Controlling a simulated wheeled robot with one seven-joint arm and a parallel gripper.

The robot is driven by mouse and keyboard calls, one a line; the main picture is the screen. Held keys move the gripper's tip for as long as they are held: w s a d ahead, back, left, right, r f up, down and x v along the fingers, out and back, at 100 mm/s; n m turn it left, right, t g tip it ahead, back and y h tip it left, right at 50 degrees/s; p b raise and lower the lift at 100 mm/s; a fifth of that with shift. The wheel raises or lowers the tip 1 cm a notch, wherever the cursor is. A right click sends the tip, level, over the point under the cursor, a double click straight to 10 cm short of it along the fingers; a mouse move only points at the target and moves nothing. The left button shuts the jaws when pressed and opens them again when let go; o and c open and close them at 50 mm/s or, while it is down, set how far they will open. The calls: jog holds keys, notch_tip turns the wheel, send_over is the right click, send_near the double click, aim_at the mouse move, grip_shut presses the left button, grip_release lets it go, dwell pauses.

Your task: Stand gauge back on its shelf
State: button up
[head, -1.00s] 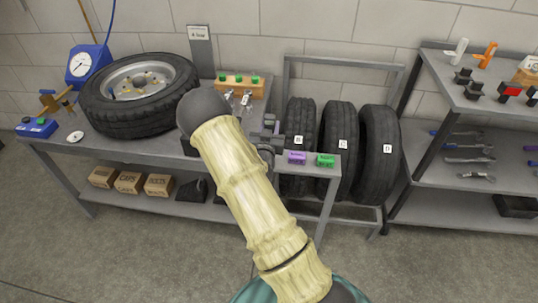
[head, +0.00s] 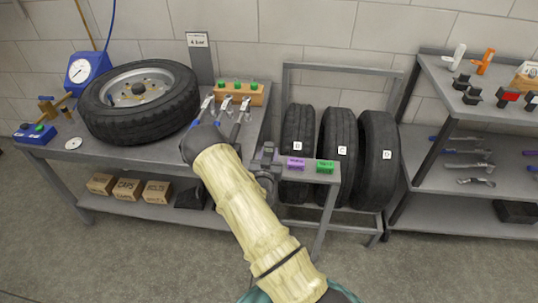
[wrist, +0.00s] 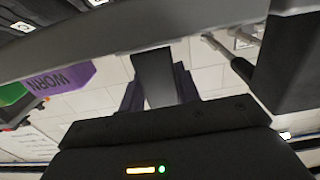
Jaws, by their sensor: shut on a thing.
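In the wrist view my gripper (wrist: 158,92) is shut on a dark grey flat piece (wrist: 153,72) between its two dark fingers. I cannot tell from its shape whether this is the gauge. A blue box with a round white dial (head: 79,70) stands at the back left of the bench. In the wrist view the purple block (wrist: 65,78) reads WORN and shows upside down.
A wheel (head: 139,128) lies on the bench (head: 110,151). Several metal tools lie before a wooden block (head: 254,94) with green tops. Tyres (head: 338,185) stand in a rack to the right. A tool shelf (head: 440,73) stands at far right. The floor in front is clear.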

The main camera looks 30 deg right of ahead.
jog(key=shift+f, duration=0.2)
jog(key=o, duration=1.2)
jog(key=shift+c, duration=0.2)
jog(key=shift+r, duration=0.2)
jog(key=v, duration=1.2)
jog(key=shift+b, duration=0.35)
jog(key=shift+w, duration=0.1)
